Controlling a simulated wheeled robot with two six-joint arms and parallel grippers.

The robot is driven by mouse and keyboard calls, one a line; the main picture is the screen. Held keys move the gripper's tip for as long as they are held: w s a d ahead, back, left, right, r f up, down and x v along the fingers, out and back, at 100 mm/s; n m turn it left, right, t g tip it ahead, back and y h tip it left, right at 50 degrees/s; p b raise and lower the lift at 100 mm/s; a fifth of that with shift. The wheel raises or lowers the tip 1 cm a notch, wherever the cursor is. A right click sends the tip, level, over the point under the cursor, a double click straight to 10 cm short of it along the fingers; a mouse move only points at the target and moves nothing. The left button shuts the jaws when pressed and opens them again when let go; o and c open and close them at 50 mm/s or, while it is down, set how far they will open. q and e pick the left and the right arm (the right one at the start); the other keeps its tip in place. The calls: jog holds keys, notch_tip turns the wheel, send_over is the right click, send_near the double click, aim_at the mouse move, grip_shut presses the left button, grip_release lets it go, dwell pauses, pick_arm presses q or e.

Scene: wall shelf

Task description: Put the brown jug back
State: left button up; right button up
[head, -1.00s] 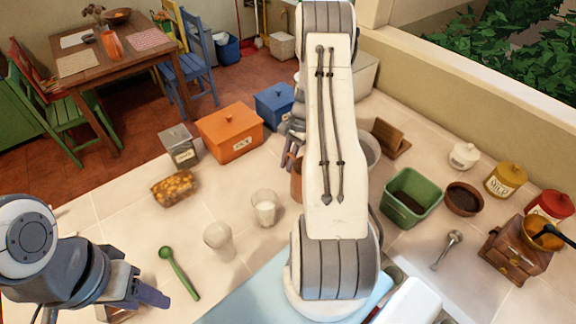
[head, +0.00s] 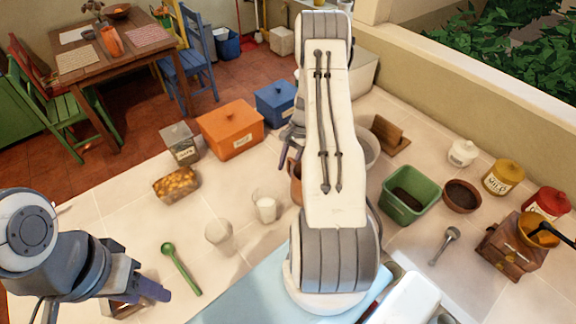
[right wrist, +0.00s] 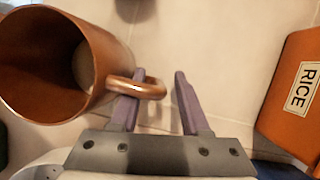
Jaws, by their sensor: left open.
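The brown jug (head: 296,187) stands on the counter, mostly hidden behind my right arm in the head view. In the right wrist view the jug (right wrist: 98,62) fills the left side, its open mouth showing, and its handle reaches across the left finger. My right gripper (right wrist: 160,76) has its fingers apart beside the handle; the handle's end lies partly between them, and I cannot tell whether it touches a finger. In the head view the right gripper (head: 289,158) is just behind the jug. My left gripper (head: 148,290) is open, low over the counter at the front left.
An orange box (head: 231,130), also in the right wrist view (right wrist: 295,95), stands behind. A green bin (head: 411,195) and a brown bowl (head: 462,196) are to the right.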

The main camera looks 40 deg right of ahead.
jog(key=shift+r, duration=0.1)
jog(key=shift+d+r, duration=0.1)
jog(key=shift+r, duration=0.1)
jog(key=s+b+v, duration=0.1)
jog(key=b+v, duration=0.3)
jog(key=v, duration=0.7)
jog(key=w+a+r+n+h, duration=0.1)
jog(key=a+r+n, duration=0.35)
jog(key=a, duration=0.75)
jog(key=w+a+r+n+h, duration=0.1)
jog(key=a+r+n, duration=0.35)
jog(key=a, duration=0.75)
jog(key=s+a+r+n+h, duration=0.1)
jog(key=s+a+r+n, duration=0.1)
jog(key=s+a+n, duration=1.25)
jog(key=s+a, duration=0.1)
jog(key=s, duration=0.5)
jog(key=shift+s+a+t, duration=0.3)
jog(key=shift+s, duration=0.05)
jog(key=shift+f, duration=0.2)
